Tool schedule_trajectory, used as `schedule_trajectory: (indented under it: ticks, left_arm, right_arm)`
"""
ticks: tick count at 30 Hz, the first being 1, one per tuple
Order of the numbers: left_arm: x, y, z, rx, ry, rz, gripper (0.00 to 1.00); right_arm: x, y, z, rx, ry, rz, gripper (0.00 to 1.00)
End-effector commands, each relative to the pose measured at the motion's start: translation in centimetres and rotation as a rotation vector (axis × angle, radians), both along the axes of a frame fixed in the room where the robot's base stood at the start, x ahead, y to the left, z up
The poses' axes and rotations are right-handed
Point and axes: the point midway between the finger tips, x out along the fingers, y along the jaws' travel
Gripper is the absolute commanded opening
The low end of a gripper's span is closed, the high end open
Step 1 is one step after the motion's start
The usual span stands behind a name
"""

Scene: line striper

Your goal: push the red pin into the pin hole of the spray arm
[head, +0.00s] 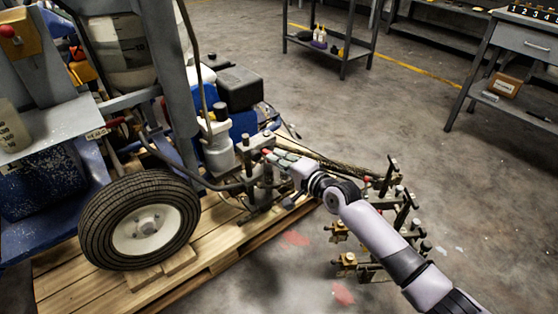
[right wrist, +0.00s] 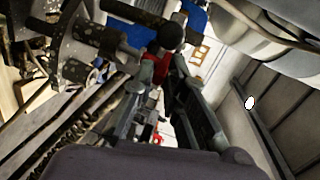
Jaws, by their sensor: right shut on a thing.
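My right gripper (head: 277,156) reaches in from the right to the metal fittings at the front of the line striper. In the right wrist view its fingers (right wrist: 160,88) are shut on the red pin (right wrist: 158,68). The pin shows red between the fingertips, and a dark round knob (right wrist: 171,37) shows just beyond it. In the head view a small bit of red (head: 267,152) shows at the fingertips. The spray arm (head: 262,185) is the dark metal assembly beside and below the gripper. I cannot make out its pin hole. My left gripper is out of view.
The striper's wheel (head: 148,222) and frame stand on a wooden pallet (head: 100,268). A grey workbench (head: 515,45) is at the upper right. The floor between is clear.

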Motion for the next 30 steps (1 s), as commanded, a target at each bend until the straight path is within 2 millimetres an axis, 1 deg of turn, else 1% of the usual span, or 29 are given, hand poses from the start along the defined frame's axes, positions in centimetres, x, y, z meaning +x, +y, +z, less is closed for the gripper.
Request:
schedule_trajectory:
  ticks: [1,14,30]
  left_arm:
    - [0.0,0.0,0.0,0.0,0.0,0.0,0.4]
    - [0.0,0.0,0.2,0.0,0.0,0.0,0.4]
    - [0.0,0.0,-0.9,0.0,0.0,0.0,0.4]
  right_arm:
    - [-0.4,0.6,-0.4,-0.002,0.01,0.013,0.0]
    - [-0.5,0.6,-0.4,-0.001,0.009,0.014,0.0]
    - [-0.5,0.6,-1.7,-0.001,0.009,0.014,0.0]
